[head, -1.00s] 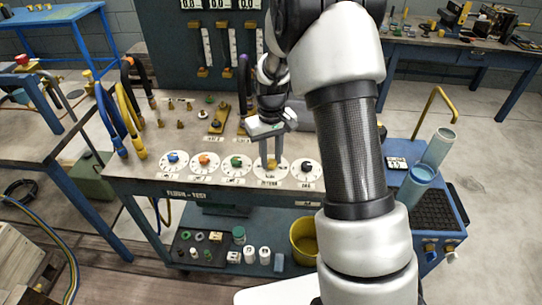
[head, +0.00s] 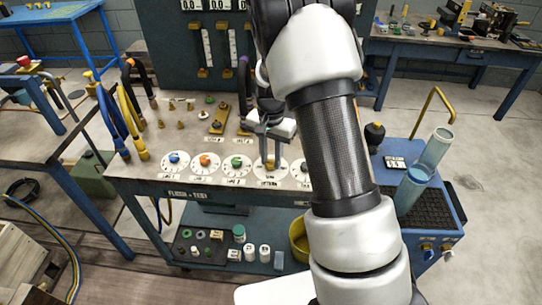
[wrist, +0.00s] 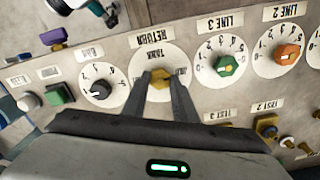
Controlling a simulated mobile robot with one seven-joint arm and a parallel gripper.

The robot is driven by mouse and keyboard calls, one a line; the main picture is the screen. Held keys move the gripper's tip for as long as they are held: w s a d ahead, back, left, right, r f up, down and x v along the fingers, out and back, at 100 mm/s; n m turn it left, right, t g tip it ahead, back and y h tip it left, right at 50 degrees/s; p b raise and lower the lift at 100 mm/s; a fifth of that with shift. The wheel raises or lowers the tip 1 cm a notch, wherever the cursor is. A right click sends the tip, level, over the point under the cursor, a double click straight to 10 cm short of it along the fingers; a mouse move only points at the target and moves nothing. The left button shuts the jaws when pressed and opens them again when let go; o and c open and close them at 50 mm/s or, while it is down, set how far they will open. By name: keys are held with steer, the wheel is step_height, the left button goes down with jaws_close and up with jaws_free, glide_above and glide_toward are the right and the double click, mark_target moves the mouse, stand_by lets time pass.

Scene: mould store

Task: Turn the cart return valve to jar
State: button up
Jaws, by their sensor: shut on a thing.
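The return valve is a yellow knob (wrist: 160,82) on a white round dial in the wrist view. The label RETURN reads upside down beside the dial, and TANK is printed on the dial face. My gripper (wrist: 160,78) is shut on this knob, with one finger on each side. The fingers hide part of the dial, and I cannot tell which mark the knob points at. In the head view the yellow knob (head: 270,164) sits on the bench's front row of dials, below my gripper (head: 270,155).
A green knob (wrist: 225,65) and an orange knob (wrist: 288,54) stand on neighbouring dials to one side; a black knob (wrist: 97,91) is on the other. A blue cart (head: 440,213) with two clear blue cylinders stands at the right. Hoses (head: 128,118) rise from the bench's left.

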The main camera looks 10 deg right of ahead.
mark_target(271, 162)
steer(key=shift+m, duration=0.6)
steer(key=o, duration=1)
steer(key=shift+o, duration=0.2)
step_height(271, 162, up, 18)
steer(key=p, duration=0.2)
steer(key=shift+f, duration=0.25)
